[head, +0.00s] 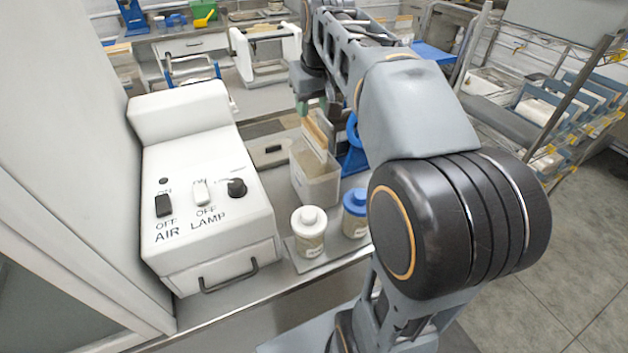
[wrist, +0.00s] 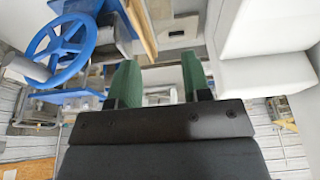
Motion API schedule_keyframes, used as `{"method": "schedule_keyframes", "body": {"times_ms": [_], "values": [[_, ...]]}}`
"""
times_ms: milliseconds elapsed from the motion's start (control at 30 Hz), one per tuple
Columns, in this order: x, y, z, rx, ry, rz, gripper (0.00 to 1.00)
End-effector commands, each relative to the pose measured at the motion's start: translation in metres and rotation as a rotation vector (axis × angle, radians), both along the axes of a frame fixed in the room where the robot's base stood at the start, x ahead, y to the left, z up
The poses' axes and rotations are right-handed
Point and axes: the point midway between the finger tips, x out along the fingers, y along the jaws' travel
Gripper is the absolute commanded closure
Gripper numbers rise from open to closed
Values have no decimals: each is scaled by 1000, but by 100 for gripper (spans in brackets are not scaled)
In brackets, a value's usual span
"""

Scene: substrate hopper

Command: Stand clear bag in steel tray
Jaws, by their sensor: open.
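I cannot make out a clear bag for certain in either view. A flat grey metal tray or plate (head: 270,149) lies on the bench behind the clear bin; I cannot tell whether it is the steel tray. My gripper (wrist: 160,84) shows in the wrist view with two green fingers apart and nothing between them. In the head view my arm hides most of the gripper.
A white control box (head: 205,190) stands at the left. A clear bin (head: 318,188) holds upright tan boards. A white-lidded jar (head: 309,232) and a blue-lidded jar (head: 355,213) stand near the front edge. A blue handwheel (wrist: 60,50) shows in the wrist view.

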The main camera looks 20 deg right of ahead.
Motion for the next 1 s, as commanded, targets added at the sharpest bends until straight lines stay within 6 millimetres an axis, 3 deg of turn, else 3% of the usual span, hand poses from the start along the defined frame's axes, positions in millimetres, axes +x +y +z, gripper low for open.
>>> {"method": "schedule_keyframes", "body": {"times_ms": [100,267,633,1000], "values": [[18,-16,1,2,11,0,56],[29,-26,-2,4,20,3,56],[47,-28,-59,5,23,4,56],[54,-28,-84,4,21,4,56]]}}
